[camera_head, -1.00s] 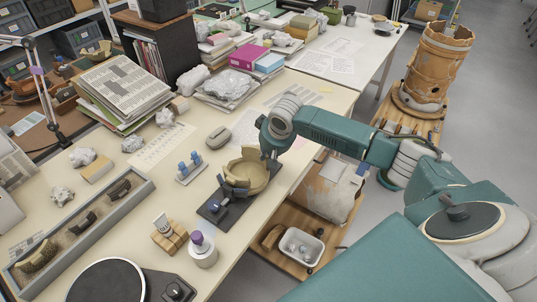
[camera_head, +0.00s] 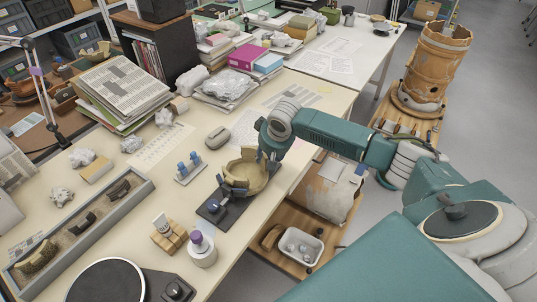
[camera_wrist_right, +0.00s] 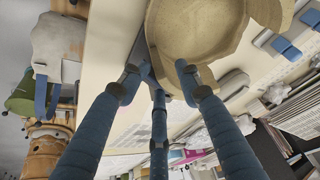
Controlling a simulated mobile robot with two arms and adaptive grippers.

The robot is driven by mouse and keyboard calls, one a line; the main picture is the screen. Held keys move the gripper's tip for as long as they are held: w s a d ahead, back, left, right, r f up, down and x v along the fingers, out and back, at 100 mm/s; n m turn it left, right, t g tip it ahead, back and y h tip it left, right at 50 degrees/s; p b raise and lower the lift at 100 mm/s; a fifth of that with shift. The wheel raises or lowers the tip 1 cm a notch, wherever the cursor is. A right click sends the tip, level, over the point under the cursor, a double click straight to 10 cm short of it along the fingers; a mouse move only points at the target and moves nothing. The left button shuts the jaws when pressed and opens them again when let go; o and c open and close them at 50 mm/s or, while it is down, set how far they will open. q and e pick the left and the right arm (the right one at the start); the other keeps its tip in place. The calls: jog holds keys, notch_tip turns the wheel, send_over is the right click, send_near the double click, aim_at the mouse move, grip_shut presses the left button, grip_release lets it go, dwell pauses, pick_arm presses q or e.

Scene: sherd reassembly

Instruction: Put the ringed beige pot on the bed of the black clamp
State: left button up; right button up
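The beige pot (camera_head: 246,172), with a broken, open rim, stands at the right end of the black clamp (camera_head: 212,208) near the table's right edge. The head view does not show clearly how its base meets the clamp bed. My right gripper (camera_head: 268,160) is at the pot's far right rim. In the right wrist view the pot (camera_wrist_right: 200,28) fills the top, and the blue fingers (camera_wrist_right: 155,75) are spread apart, with one over the pot's opening and the others outside its wall. A finger's contact with the wall is unclear. My left gripper is not in view.
A blue-pegged stand (camera_head: 189,170), a wooden block (camera_head: 168,236) and a purple-capped jar (camera_head: 202,250) stand near the clamp. A grey tray of sherds (camera_head: 140,185) lies at left. A computer mouse (camera_head: 217,138) lies behind the pot. The table edge drops off at right.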

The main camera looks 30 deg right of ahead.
jog(key=shift+r, duration=0.35)
jog(key=b+v, duration=0.1)
jog(key=v, duration=1)
jog(key=shift+r, duration=0.4)
